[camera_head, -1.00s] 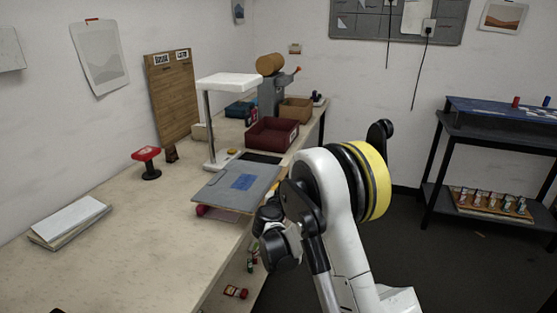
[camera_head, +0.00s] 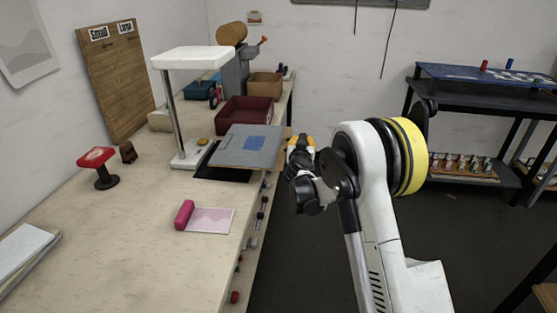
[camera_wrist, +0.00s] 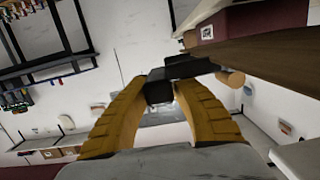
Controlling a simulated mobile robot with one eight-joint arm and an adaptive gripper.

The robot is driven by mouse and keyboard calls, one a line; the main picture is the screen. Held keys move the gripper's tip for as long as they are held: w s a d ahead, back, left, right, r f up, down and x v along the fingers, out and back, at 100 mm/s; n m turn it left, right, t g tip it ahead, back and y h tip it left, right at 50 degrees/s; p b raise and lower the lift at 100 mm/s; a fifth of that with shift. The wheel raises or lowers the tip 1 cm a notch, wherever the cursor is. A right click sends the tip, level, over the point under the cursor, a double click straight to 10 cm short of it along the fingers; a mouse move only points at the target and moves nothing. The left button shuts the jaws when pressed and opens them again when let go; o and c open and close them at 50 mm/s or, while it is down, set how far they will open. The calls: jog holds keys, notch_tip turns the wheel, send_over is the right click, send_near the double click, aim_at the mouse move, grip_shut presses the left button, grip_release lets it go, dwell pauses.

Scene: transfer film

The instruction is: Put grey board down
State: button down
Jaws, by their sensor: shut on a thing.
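My gripper (camera_head: 297,150) is shut on the right edge of the grey board (camera_head: 232,156), which has a blue patch (camera_head: 257,143) on top. The board lies roughly flat over a black mat (camera_head: 222,175) beside the white lamp-like stand. I cannot tell whether the board touches the mat or is slightly above it. In the wrist view, the yellow-brown fingers (camera_wrist: 163,146) reach to the grey board (camera_wrist: 170,164) at the bottom; the exact grip line is partly hidden.
A white-topped stand (camera_head: 175,110) is left of the board, and a dark red bin (camera_head: 246,113) is behind it. A pink roller (camera_head: 184,214) and pink sheet (camera_head: 211,221) lie in front. A red-topped stamp (camera_head: 98,160) is at left. The front bench top is mostly clear.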

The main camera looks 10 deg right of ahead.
jog(key=a+f, duration=0.1)
jog(key=w+a+f+b, duration=0.1)
jog(key=a, duration=0.1)
jog(key=w+a+f, duration=0.1)
jog(key=a, duration=0.1)
jog(key=shift+a+f+b, duration=0.1)
jog(key=shift+f+b, duration=0.15)
jog(key=shift+b, duration=0.1)
notch_tip(320, 180, down, 4)
jog(key=shift+b, duration=1)
jog(key=c, duration=1.3)
grip_release()
jog(key=shift+o, duration=0.2)
